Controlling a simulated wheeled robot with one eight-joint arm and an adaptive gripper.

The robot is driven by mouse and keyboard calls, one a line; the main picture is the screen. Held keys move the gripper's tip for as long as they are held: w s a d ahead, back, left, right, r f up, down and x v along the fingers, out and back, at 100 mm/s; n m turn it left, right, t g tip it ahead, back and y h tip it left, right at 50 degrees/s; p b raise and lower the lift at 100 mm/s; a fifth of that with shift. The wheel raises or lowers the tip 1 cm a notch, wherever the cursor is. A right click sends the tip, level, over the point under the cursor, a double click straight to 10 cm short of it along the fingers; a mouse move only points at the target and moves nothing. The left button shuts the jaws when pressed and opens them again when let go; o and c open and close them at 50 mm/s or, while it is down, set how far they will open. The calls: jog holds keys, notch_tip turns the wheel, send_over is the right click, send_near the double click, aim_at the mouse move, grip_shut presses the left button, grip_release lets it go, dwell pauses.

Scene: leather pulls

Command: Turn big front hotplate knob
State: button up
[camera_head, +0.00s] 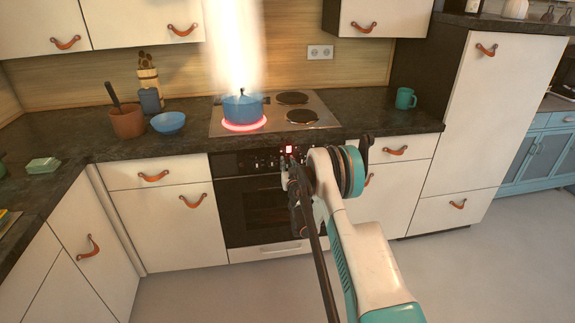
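The oven's dark control panel (240,163) runs below the counter edge, with small knobs along it. My arm covers its right part, so I cannot pick out the big front hotplate knob. The stovetop (222,122) has a front left hotplate (245,126) glowing red under a blue pot (243,107). My gripper (288,165) is at the panel's right part, close to the knobs. Its fingers are too small and hidden to show whether they touch a knob or are open or shut.
A bright column of light or steam (233,45) rises above the pot. A blue bowl (168,123), a brown pot (127,121) and a green mug (405,98) stand on the counter. The floor in front is clear.

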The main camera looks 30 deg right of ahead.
grip_shut()
jog(key=shift+a+n, duration=0.1)
jog(key=shift+n, duration=0.3)
jog(key=n, duration=0.4)
jog(key=shift+w+a+f+n, duration=0.1)
jog(key=shift+a+n, duration=0.15)
jog(key=shift+n, duration=0.15)
jog(key=n, duration=0.6)
jog(key=shift+a+f, duration=0.25)
jog(key=n, duration=0.6)
jog(key=shift+a+f+n, duration=0.1)
jog(key=shift+f+n, duration=0.3)
jog(key=n, duration=0.5)
jog(key=shift+f, duration=0.3)
jog(key=shift+n, duration=0.3)
